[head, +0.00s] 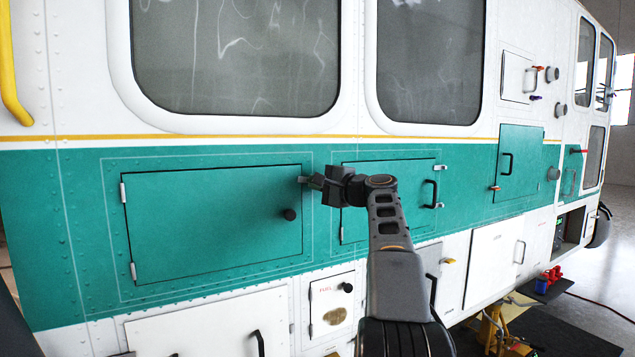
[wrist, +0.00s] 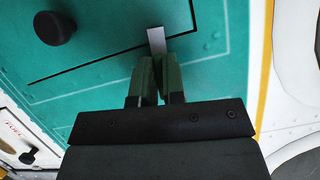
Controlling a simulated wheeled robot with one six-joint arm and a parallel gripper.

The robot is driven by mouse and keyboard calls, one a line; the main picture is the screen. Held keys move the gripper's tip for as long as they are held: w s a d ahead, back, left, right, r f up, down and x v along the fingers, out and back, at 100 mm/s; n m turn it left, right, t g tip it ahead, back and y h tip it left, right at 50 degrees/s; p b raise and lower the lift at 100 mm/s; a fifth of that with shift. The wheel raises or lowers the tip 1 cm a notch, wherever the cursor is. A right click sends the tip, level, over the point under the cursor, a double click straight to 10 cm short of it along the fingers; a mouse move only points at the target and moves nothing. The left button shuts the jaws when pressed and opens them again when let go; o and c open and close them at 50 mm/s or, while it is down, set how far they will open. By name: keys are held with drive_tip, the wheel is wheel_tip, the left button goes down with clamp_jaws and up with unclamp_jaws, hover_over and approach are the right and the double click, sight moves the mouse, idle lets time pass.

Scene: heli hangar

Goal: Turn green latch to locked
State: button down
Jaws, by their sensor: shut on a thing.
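A small pale grey latch tab (head: 303,180) sits at the right edge of the large closed green door (head: 210,225), near its upper corner. In the wrist view the latch (wrist: 157,40) sticks out past the fingertips and lies across the door's dark seam. The latch itself looks grey; the panel around it is green. My gripper (head: 315,182) is shut on the latch, and in the wrist view its two fingers (wrist: 157,70) are close together around the tab's near end. The part between the fingers is hidden.
A dark round knob (head: 289,214) stands out from the green door near the latch. A second green door (head: 400,190) with a black handle lies behind my arm. A white fuel hatch (head: 331,303) is below. Windows are above.

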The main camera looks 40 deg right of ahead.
drive_tip(key=shift+n+g, duration=0.3)
drive_tip(key=shift+n, duration=0.3)
drive_tip(key=shift+f, duration=0.1)
drive_tip(key=c, duration=1.2)
unclamp_jaws()
drive_tip(key=b+v, duration=0.3)
drive_tip(key=v, duration=1)
drive_tip(key=shift+s+b, duration=0.3)
drive_tip(key=shift+s, duration=0.1)
